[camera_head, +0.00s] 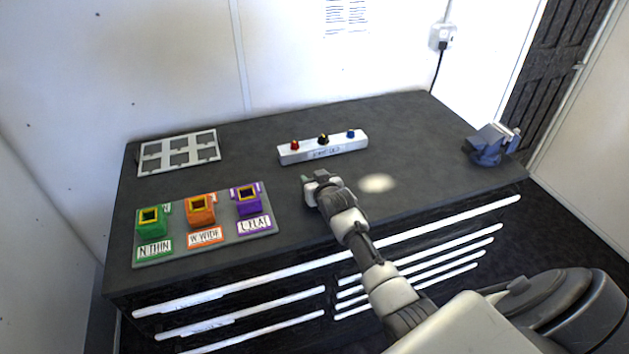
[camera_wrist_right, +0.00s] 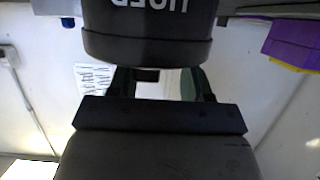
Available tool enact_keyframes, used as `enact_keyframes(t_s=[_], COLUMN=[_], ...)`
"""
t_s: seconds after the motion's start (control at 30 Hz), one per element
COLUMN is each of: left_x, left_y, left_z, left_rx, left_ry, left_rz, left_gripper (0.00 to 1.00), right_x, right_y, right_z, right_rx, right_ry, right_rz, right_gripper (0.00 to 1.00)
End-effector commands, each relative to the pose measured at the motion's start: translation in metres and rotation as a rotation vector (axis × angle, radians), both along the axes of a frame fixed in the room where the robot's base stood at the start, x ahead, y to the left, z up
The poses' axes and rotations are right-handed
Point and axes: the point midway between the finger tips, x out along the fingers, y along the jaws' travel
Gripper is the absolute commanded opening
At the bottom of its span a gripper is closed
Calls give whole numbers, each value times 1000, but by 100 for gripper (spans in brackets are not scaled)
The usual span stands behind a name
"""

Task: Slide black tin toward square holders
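A black cylinder with upside-down white lettering, seemingly the black tin (camera_wrist_right: 150,35), fills the top middle of the right wrist view. I cannot pick it out in the head view. My right gripper (camera_head: 313,184) is low over the bench front, right of the holders. In the wrist view its fingers (camera_wrist_right: 160,85) stand apart, partly hidden by the tin; I cannot tell whether they touch it. A green holder (camera_head: 152,229), an orange holder (camera_head: 201,212) and a purple holder (camera_head: 247,200) have square openings and stand on a grey labelled tray (camera_head: 178,256). My left gripper is out of view.
A white box (camera_head: 322,150) with red, black and blue knobs stands behind my gripper. A grey frame with square openings (camera_head: 180,167) lies at the back left. A blue-grey vise-like device (camera_head: 487,150) stands far right. The bench top (camera_head: 425,150) between is clear.

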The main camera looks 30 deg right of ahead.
Motion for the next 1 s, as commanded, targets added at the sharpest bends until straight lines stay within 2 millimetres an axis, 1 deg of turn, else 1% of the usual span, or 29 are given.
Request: enact_keyframes(t_s=[0.03,0.23,0.37,0.47,0.8,1.0], left_x=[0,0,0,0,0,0], left_y=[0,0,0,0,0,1], left_z=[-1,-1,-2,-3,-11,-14], left_rx=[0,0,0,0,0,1], left_ry=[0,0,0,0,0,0], left_rz=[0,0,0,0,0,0], left_gripper=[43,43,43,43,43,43], right_x=[-4,-5,-12,-22,-75,-96], right_y=[-1,-2,0,3,19,25], right_z=[-11,-11,-8,-4,22,33], right_rx=[6,5,3,3,-1,-2], right_ry=[26,26,23,21,6,0], right_rz=[-4,-6,-6,-5,0,1], right_gripper=[52,52,52,52,52,52])
